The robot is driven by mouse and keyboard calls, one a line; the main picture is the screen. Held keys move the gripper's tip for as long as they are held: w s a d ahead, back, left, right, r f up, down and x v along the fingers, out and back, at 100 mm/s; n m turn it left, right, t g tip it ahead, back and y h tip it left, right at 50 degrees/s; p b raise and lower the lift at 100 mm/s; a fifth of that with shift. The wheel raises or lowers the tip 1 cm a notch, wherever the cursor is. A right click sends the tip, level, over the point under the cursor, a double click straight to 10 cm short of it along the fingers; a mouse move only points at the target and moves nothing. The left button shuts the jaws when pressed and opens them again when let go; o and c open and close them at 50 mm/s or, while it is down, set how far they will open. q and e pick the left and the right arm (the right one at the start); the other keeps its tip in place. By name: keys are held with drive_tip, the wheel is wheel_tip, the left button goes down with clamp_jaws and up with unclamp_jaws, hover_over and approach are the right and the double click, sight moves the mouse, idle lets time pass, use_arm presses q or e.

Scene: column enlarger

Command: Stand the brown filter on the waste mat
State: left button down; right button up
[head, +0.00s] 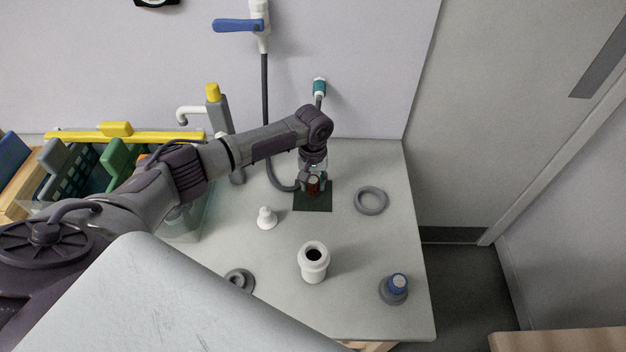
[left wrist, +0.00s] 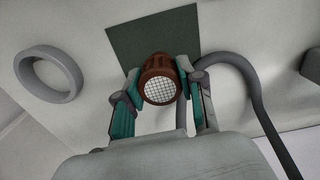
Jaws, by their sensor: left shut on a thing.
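The brown filter (left wrist: 160,82), a ribbed brown cylinder with a white mesh end, is between the fingers of my left gripper (left wrist: 158,98). My left gripper (head: 313,184) is shut on it, and the filter (head: 313,186) shows in the head view over the dark green waste mat (head: 312,203). The mat also shows behind the filter in the left wrist view (left wrist: 155,38). I cannot tell whether the filter's far end touches the mat. My right gripper is not in view.
A grey ring (head: 371,200) lies right of the mat. A grey hose (head: 266,110) runs down close behind the gripper. A small white piece (head: 267,218), a white cup-like part (head: 313,262) and a blue-topped piece (head: 396,288) stand nearer. Bare table lies between them.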

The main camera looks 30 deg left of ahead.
use_arm(q)
drive_tip(key=shift+f+b, duration=0.3)
drive_tip(key=shift+f, duration=0.3)
idle(0.9)
drive_tip(key=c, duration=0.6)
unclamp_jaws()
drive_tip(key=shift+r, duration=0.1)
drive_tip(key=shift+r+p, duration=3.9)
drive_tip(key=shift+p, duration=0.55)
